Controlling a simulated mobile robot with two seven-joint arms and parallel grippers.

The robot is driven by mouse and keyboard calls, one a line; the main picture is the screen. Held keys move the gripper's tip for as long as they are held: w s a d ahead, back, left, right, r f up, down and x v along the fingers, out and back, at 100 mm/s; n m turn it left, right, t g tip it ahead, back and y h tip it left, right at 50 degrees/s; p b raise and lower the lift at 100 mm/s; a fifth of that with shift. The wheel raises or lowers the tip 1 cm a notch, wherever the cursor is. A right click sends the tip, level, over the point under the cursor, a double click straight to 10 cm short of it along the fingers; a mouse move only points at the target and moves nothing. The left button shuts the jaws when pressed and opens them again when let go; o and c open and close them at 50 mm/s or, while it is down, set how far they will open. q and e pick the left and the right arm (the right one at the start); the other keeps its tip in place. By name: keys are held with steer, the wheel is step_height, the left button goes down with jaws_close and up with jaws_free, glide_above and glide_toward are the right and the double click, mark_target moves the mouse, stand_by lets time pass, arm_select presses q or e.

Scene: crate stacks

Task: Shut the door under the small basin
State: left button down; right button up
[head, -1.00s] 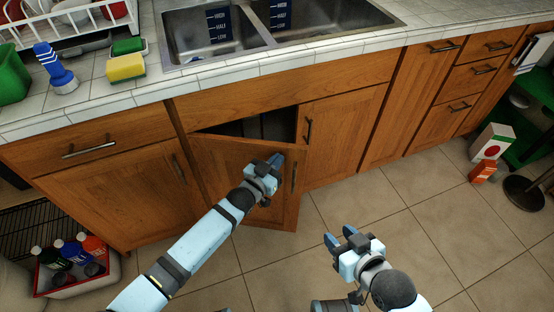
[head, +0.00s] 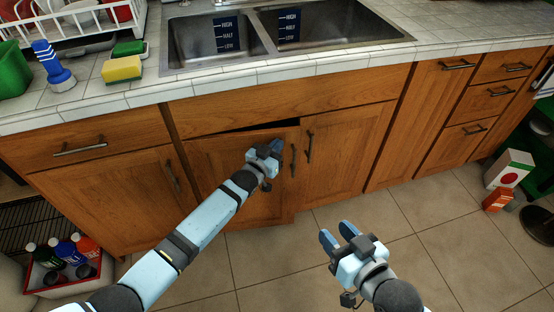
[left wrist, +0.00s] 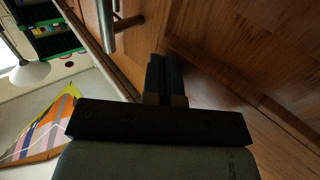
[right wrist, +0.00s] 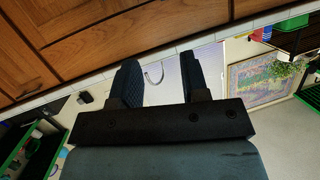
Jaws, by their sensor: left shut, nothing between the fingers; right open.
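The wooden door (head: 232,190) under the small left basin (head: 205,42) stands slightly ajar, with a narrow dark gap along its top edge. My left gripper (head: 275,148) is shut and empty, at the door's outer face near its upper right, just left of the door handle (head: 293,157). In the left wrist view its shut fingers (left wrist: 165,75) are close to the wood; whether they touch cannot be told. My right gripper (head: 337,236) is open and empty, in front of the cabinets, to the right of the door and apart from it.
The neighbouring door (head: 345,155) to the right is shut. A crate of bottles (head: 65,280) stands on the floor at left. A carton (head: 508,170) and an orange box (head: 497,199) stand at right. The tiled floor between is clear.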

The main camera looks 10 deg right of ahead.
mark_target(269, 140)
arm_select(q)
steer(key=w+b, duration=0.1)
steer(key=w, duration=0.3)
steer(key=shift+f+b, duration=0.1)
steer(key=shift+b, duration=0.3)
steer(key=shift+w+a+r, duration=0.1)
steer(key=shift+w+r, duration=0.05)
steer(key=shift+r, duration=0.15)
arm_select(e)
steer(key=r, duration=0.1)
steer(key=a+r+t+y, duration=0.1)
steer(key=r, duration=0.1)
steer(key=a+r+t+y, duration=0.1)
steer(key=shift+w+r, duration=0.2)
